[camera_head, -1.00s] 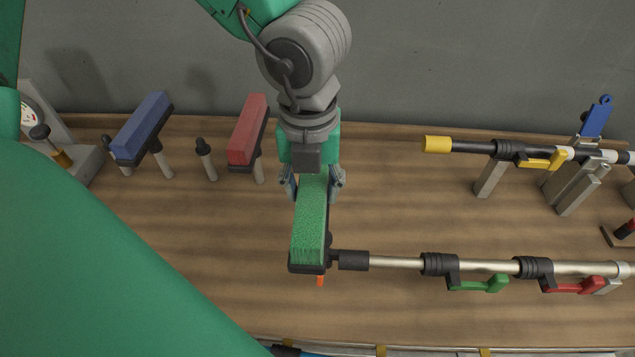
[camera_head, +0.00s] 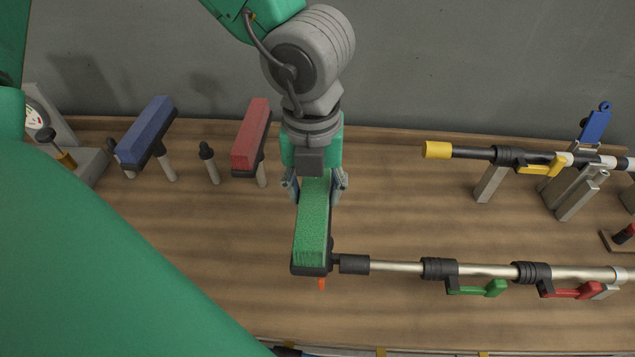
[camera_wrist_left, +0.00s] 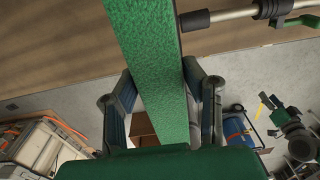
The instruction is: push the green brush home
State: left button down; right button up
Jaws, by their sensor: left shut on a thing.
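The green brush (camera_head: 313,225) is a long green block of bristles on a dark backing, lying lengthwise above the table. My left gripper (camera_head: 316,185) is shut on its far end, one finger on each side. In the left wrist view the green brush (camera_wrist_left: 155,70) runs up between the two fingers of my left gripper (camera_wrist_left: 165,100). The silver pole (camera_head: 395,266) has a dark end collar (camera_head: 353,264) at the brush's near right side; I cannot tell how deep they are joined. My right gripper does not show.
A green lever (camera_head: 478,289) and a red lever (camera_head: 572,291) hang on the pole. A blue brush (camera_head: 147,130) and a red brush (camera_head: 251,135) stand on posts at the back left. A yellow-tipped pole (camera_head: 470,152) rests on supports at the right. Table between is clear.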

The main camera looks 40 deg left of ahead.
pick_arm(q)
jog(key=shift+d+r, duration=0.1)
jog(key=shift+d, duration=1.05)
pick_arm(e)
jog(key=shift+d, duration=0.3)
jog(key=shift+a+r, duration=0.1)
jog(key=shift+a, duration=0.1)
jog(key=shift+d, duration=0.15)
pick_arm(q)
jog(key=shift+p, duration=0.35)
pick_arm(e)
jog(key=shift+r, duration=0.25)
pick_arm(q)
jog(key=shift+a, duration=0.3)
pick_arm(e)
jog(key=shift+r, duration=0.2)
pick_arm(q)
jog(key=shift+f+b, duration=1.3)
jog(key=shift+f, duration=0.9)
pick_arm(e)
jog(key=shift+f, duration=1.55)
